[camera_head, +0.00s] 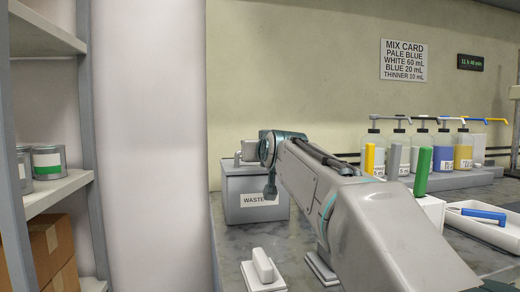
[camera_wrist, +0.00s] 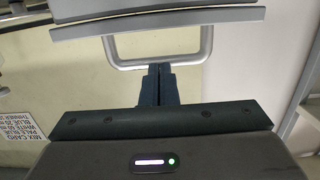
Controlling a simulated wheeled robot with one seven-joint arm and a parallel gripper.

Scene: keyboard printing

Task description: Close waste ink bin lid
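The grey waste ink bin (camera_head: 246,206), labelled WASTE, stands on the counter at the back left in the head view. My gripper (camera_wrist: 158,70) has its two dark fingers together. In the wrist view their tips overlap the bar of a grey U-shaped handle (camera_wrist: 207,45); I cannot tell whether they touch it. The handle joins the edge of a grey panel (camera_wrist: 160,22), which looks like the bin lid. In the head view my arm and wrist cover much of the bin's upper right, so the lid's angle is unclear.
Several pump bottles (camera_head: 443,157) stand on a grey stand at the back right. A white tray (camera_head: 480,232) with a blue-handled tool lies at right. A small white block (camera_head: 263,268) is on the front counter. A shelf (camera_head: 60,192) with cans and boxes stands left.

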